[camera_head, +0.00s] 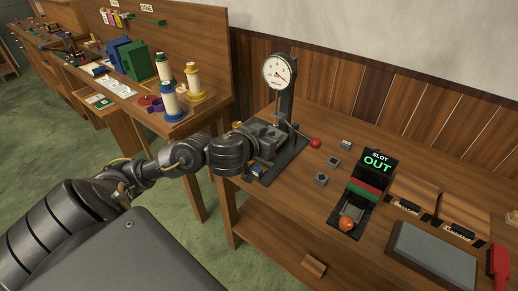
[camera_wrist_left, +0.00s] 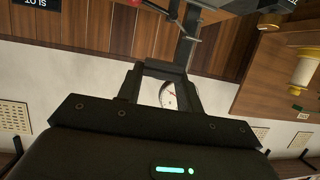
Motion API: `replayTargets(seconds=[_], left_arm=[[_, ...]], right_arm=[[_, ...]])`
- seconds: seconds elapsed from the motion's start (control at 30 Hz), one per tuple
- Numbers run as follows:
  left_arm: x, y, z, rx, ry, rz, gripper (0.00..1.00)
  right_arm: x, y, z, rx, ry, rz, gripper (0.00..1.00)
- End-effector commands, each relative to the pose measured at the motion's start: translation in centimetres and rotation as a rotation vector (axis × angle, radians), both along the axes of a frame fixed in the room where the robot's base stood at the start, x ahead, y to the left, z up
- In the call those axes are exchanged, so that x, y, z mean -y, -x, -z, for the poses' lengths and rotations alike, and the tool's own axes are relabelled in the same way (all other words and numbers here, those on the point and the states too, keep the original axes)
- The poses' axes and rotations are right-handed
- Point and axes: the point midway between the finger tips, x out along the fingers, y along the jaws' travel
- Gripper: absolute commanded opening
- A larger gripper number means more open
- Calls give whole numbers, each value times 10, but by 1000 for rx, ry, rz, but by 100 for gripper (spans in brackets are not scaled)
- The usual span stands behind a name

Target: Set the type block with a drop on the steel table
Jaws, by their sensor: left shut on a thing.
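My left gripper (camera_head: 259,168) reaches in from the left, low over the near left part of the dial gauge stand's dark base (camera_head: 284,164). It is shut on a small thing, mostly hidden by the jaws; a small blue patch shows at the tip. Three small grey type blocks stand apart on the wood: one at the back (camera_head: 347,145), one in the middle (camera_head: 333,160), one nearer (camera_head: 321,179). I cannot tell which surface is the steel table. In the left wrist view my left gripper (camera_wrist_left: 160,85) shows, with the gauge dial (camera_wrist_left: 168,95) between its fingers.
The dial gauge (camera_head: 278,72) rises behind my gripper, with a red-knobbed lever (camera_head: 315,143) to its right. A grey slab (camera_head: 435,255) and wooden cases (camera_head: 470,215) fill the right.

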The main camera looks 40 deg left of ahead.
Motion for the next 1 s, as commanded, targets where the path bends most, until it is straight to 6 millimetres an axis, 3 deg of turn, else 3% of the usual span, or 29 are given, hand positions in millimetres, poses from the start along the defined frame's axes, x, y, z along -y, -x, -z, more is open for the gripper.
replayTargets(seconds=[0.33, 0.63, 0.77, 1.0], left_arm=[[-30, 29, 21, -4, 2, 49, 9], [-37, 39, 27, 2, -1, 84, 9], [-43, 30, 33, 3, 0, 82, 9], [-74, -18, 59, 2, 3, 79, 9]], right_arm=[[1, 0, -5, 0, 1, 0, 36], [2, 0, -6, 0, 2, -1, 36], [2, 0, -1, 0, 3, -1, 36], [4, 0, 12, 0, 4, -2, 36]])
